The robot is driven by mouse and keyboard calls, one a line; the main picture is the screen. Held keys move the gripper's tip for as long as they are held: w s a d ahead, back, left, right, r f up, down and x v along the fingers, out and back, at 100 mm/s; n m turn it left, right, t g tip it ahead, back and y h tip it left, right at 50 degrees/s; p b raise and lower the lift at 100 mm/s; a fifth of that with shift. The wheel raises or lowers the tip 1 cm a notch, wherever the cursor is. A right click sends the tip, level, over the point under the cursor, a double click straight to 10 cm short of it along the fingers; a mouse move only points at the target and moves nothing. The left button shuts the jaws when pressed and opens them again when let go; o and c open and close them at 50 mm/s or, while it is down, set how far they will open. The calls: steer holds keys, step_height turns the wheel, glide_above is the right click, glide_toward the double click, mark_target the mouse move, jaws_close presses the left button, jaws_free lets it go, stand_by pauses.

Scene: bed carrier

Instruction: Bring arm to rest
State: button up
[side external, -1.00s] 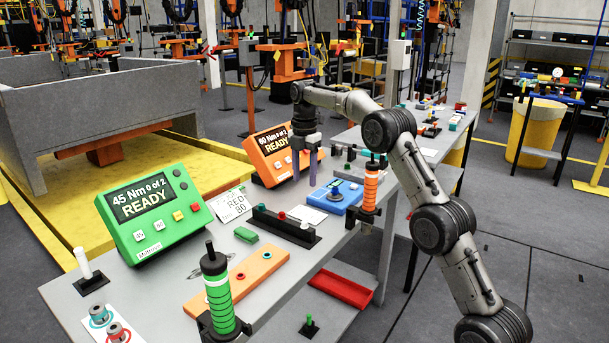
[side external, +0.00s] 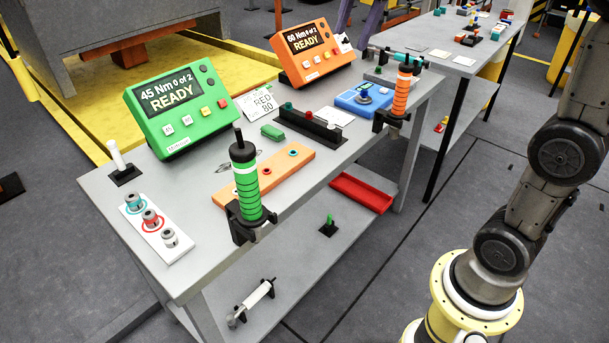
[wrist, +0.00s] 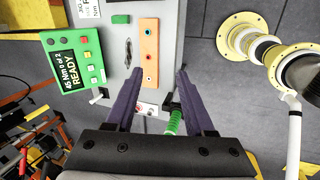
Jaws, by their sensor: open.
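My gripper (wrist: 160,72) is open in the wrist view. Its two purple fingers are apart with nothing held between them. It is above the grey bench (wrist: 174,25), which lies below and beyond the fingertips. In the side external view, purple finger parts show at the top edge, behind the bench; the rest of the gripper is out of frame. My arm's lower links and yellow base stand on the right, clear of the bench.
The bench holds a green READY controller (side external: 178,108), an orange READY controller (side external: 311,52), a green-banded tool (side external: 246,180) upright in a holder, an orange-banded tool (side external: 401,95), and an orange strip (side external: 278,170). A red tray (side external: 361,192) lies on the lower shelf.

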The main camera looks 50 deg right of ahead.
steer(key=s+a+f+m+t, duration=0.1)
steer(key=s+a+f+m, duration=0.3)
steer(key=s, duration=0.5)
steer(key=s+a+f+m+t, duration=0.1)
steer(key=s+a+f+m, duration=0.1)
steer(key=s+f+m, duration=0.9)
steer(key=m, duration=0.2)
steer(key=shift+s+f+y, duration=0.2)
steer(key=shift+f+y, duration=0.1)
steer(key=shift+f, duration=0.1)
